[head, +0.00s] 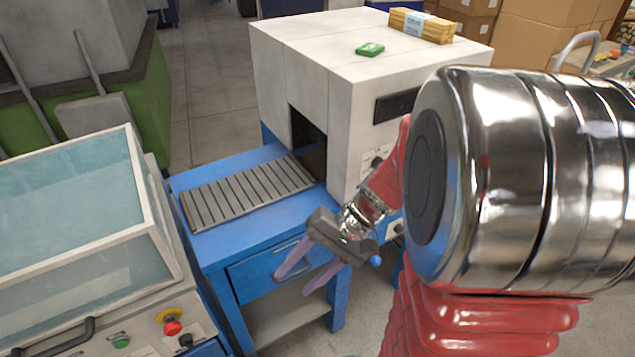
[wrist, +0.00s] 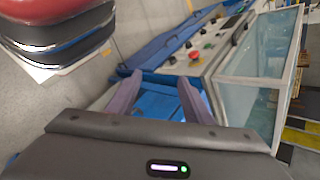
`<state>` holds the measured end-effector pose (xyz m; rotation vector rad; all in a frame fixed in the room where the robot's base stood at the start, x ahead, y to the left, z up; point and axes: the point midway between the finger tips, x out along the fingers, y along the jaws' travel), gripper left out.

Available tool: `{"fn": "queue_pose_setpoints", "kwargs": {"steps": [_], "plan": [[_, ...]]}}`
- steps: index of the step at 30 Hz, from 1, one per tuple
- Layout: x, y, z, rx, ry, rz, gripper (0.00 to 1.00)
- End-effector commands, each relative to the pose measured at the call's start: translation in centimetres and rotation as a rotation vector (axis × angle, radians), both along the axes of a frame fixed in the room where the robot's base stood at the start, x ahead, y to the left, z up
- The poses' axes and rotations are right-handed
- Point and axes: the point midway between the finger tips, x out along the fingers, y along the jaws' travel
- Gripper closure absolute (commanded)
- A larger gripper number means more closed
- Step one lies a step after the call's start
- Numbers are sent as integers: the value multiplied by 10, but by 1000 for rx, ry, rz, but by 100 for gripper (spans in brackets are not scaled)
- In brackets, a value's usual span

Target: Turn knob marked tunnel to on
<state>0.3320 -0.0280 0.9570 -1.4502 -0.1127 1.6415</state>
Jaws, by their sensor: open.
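A white tunnel machine (head: 305,60) stands on a blue stand, with a slatted conveyor (head: 250,195) leading into its dark opening. A small dark knob (head: 377,161) on a light plate shows on its right-hand face, partly hidden by my arm. Another dark knob (head: 397,229) shows lower down behind my arm. I cannot read their labels or settings. My gripper (head: 298,281) is open and empty, in front of the blue stand, left of and lower than the upper knob. In the wrist view my gripper (wrist: 160,82) points toward another machine's control panel; neither tunnel knob is identifiable there.
A glass-covered machine (head: 75,215) stands at left, with a red button (head: 171,327), a green button (head: 121,341) and a dark knob (head: 185,341). A green packet (head: 369,49) and a bundle of wooden pieces (head: 421,25) lie on the tunnel. Floor shows between the machines.

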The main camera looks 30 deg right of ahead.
Motion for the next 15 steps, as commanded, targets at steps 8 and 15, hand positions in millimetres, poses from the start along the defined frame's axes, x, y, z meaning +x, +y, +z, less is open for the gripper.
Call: {"fn": "queue_pose_setpoints", "kwargs": {"steps": [8,15], "plan": [[21,-28,-20,239,11,-199,54],[38,-64,-38,425,-25,-391,54]]}}
